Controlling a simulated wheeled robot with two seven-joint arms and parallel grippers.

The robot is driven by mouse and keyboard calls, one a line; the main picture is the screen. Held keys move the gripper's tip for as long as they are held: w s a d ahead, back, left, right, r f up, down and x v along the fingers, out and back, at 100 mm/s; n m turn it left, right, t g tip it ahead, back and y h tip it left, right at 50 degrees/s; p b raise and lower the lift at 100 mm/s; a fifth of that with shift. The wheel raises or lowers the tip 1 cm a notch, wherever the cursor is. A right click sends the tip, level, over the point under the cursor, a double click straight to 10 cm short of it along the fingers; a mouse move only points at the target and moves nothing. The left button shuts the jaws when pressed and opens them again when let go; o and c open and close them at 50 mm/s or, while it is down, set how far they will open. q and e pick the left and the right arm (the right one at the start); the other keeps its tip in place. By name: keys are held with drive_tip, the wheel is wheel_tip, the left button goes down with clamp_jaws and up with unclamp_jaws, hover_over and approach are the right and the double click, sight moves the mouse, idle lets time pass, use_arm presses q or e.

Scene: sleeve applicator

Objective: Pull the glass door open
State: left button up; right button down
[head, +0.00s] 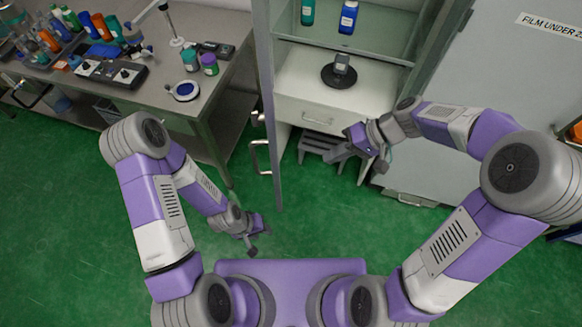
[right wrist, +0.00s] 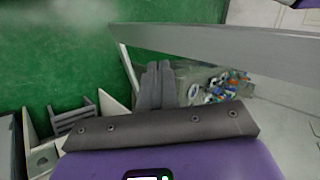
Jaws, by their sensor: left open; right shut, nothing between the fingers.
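The glass door (head: 271,130) stands swung out from the cabinet's left side and shows nearly edge-on in the head view. Its metal handle (head: 261,157) is on the left face. In the right wrist view its grey frame (right wrist: 220,48) crosses the top, and the bench shows through the pane. My right gripper (head: 337,156) is shut and empty, on the door's right, inner side, in front of the cabinet. Its closed fingers (right wrist: 155,86) point toward the pane; I cannot tell whether they touch it. My left gripper (head: 258,240) is open and empty, low and left of the door.
The cabinet holds bottles (head: 348,17) on a shelf, a dark round-based item (head: 339,73) and a drawer (head: 318,114). A grey step stool (head: 318,142) stands below. A bench (head: 222,95) with bottles and instruments is at left. Green floor (head: 90,220) is clear at left.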

use_arm(q)
drive_tip(key=shift+f, duration=0.1)
use_arm(e)
drive_tip(key=a+r+x, duration=0.1)
drive_tip(key=r+x, duration=0.1)
drive_tip(key=x, duration=1)
drive_tip(key=shift+s+a+f, duration=0.15)
drive_tip(key=shift+a+f, duration=0.05)
drive_tip(key=shift+a, duration=0.35)
